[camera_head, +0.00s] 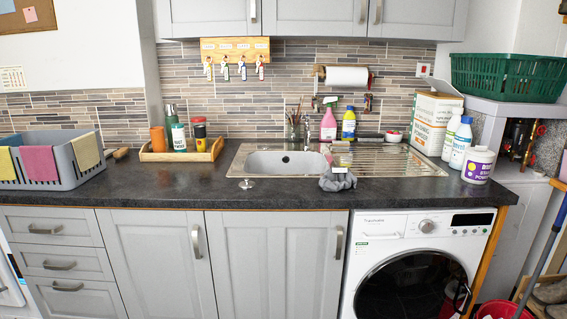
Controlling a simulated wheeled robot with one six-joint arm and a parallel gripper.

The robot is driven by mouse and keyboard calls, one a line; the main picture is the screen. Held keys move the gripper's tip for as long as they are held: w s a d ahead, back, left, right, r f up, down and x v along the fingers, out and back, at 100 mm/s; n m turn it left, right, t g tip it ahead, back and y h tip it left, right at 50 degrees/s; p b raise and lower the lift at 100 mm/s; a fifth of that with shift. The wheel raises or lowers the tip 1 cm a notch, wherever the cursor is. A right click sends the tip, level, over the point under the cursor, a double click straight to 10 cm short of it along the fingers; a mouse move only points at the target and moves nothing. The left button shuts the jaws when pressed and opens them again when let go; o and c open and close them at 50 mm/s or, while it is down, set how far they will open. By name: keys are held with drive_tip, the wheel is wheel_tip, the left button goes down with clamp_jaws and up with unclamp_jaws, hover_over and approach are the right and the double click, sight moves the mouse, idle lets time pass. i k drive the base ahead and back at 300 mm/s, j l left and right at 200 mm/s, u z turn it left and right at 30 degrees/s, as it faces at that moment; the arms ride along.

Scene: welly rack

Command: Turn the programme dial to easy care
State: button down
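The programme dial (427,226) is a round knob with a pale ring on the upper front panel of the white washing machine (377,222). The washing machine stands under the worktop at the lower right. The dial's markings and pointer are too small to read, so its setting cannot be told. A small display and buttons (470,231) are right of the dial. The detergent drawer is to its left. The dark round door (412,285) is below and looks closed, partly cut off by the frame. My gripper is not in view.
The dark worktop (200,190) overhangs the machine. A red bucket (503,311) and a blue pole (545,245) are right of the machine.

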sight(425, 225)
drive_tip(key=i+l, duration=1)
drive_tip(key=k+l+z, duration=0.05)
